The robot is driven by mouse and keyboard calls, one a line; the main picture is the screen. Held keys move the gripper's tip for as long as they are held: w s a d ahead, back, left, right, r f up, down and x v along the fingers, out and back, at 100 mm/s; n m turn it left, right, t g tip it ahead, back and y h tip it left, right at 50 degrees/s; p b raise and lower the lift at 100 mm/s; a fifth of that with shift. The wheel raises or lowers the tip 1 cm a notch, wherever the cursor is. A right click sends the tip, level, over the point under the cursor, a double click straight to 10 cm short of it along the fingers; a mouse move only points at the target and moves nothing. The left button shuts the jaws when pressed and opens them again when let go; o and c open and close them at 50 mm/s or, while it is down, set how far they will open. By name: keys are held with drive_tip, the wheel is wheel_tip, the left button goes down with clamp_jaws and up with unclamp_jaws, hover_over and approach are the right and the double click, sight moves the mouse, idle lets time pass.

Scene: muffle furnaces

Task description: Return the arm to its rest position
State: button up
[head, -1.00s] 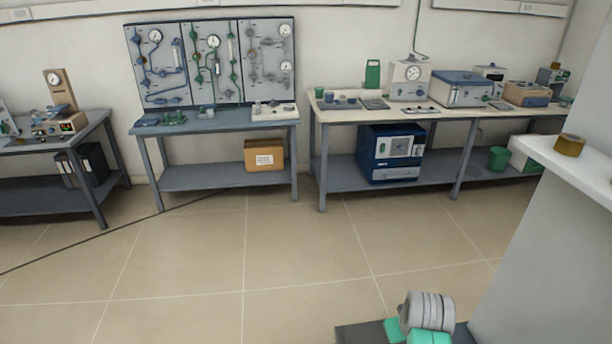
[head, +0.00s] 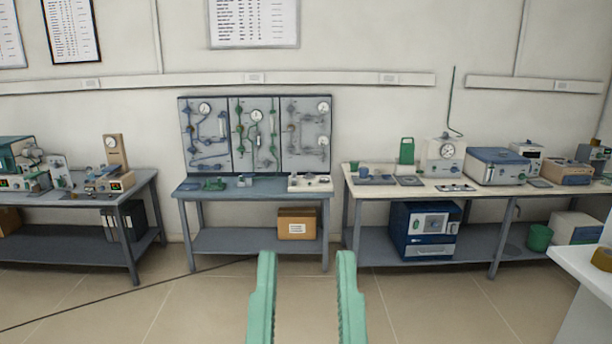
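My gripper (head: 305,262) shows at the bottom centre of the head view. Its two green fingers point up and stand well apart, with only floor and the bench area seen between them. It is open and holds nothing. It touches none of the benches. The rest of my arm is below the picture's edge and hidden.
A bench with a gauge panel (head: 256,136) stands ahead, with a cardboard box (head: 297,223) on its shelf. A bench with instruments (head: 352,190) is at right, another (head: 150,180) at left. A white ledge (head: 590,268) is at the right edge.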

wheel_tip(320, 180, up, 29)
drive_tip(key=p, duration=2.5)
drive_tip(key=shift+a, duration=0.2)
